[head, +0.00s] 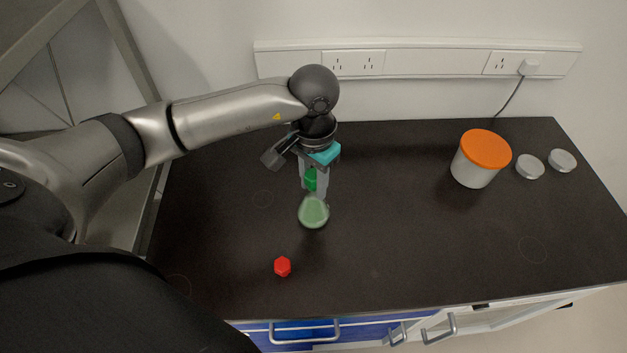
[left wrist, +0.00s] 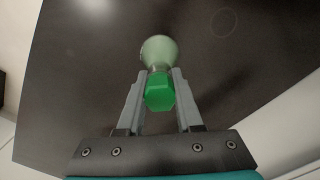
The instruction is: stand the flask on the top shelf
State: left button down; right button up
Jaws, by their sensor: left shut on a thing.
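In the left wrist view the flask body (left wrist: 158,50) lies beyond the fingertips, with the green stopper (left wrist: 159,92) between the fingers. My right gripper is not in view. No top shelf can be made out clearly.
A red hexagonal piece (head: 282,267) lies on the dark bench (head: 400,240) in front of the flask. A white tub with an orange lid (head: 484,150) and two small pale round containers (head: 530,167) stand at the right. Wall sockets (head: 360,63) run behind. The bench middle is clear.

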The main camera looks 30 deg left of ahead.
pick_arm(q)
jog(key=c, duration=1)
grip_release()
jog(key=shift+f, duration=0.15)
jog(key=o, duration=0.4)
